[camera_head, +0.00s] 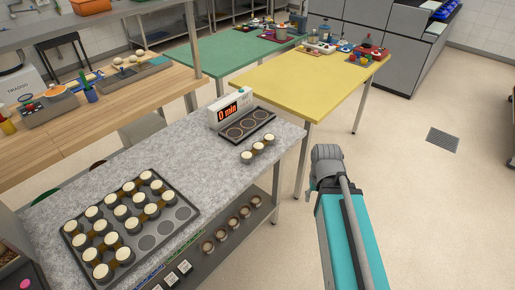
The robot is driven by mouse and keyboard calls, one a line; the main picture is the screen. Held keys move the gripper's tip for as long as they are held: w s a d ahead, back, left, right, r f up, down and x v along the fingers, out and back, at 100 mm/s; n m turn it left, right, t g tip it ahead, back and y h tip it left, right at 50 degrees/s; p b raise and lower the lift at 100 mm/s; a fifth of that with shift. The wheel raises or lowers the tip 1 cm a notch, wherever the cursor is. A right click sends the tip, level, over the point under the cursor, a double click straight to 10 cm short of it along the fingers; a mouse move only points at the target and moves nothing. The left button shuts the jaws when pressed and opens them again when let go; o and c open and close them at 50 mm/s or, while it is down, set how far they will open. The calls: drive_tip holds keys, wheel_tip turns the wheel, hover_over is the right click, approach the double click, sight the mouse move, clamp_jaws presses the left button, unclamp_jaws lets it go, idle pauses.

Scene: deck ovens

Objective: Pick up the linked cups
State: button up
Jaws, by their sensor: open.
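A short row of three brown cups with pale tops (257,149) stands on the grey stone counter (190,142), near its right end. The cups sit close together in a line; whether they are joined is too small to tell. A dark tray (181,226) at the near left of the counter holds several similar cups, with some empty round places on its right side. My teal and grey arm rises at the lower right, beside the counter over the floor. My gripper is not visible.
A white device with a red display (231,107) and a dark three-place holder (247,125) stand behind the row. Several brown cups (232,222) sit on the shelf below. Yellow (300,85) and green tables stand beyond. Bare counter lies between tray and row; floor at right is clear.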

drive_tip(key=o, duration=0.4)
drive_tip(key=shift+w+d+f, duration=0.1)
drive_tip(key=shift+w, duration=0.05)
drive_tip(key=shift+o, duration=1)
drive_tip(key=shift+w+f, duration=0.1)
drive_tip(key=shift+w, duration=0.1)
drive_tip(key=m+g+y+b, duration=0.1)
drive_tip(key=m+y+b, duration=1.2)
drive_tip(key=m, duration=0.4)
approach(250, 153)
drive_tip(key=d, duration=0.2)
drive_tip(key=r+p, duration=0.1)
drive_tip(key=shift+w+d+y, duration=0.3)
drive_tip(key=shift+w+d, duration=0.05)
drive_tip(key=shift+d, duration=0.05)
drive_tip(key=shift+a+f, duration=0.1)
drive_tip(key=shift+f, duration=0.05)
drive_tip(key=shift+g, duration=0.3)
drive_tip(key=b+x, duration=0.3)
drive_tip(key=x, duration=0.4)
drive_tip(key=shift+f, duration=0.15)
drive_tip(key=shift+a+f, duration=0.15)
drive_tip(key=shift+a, duration=0.45)
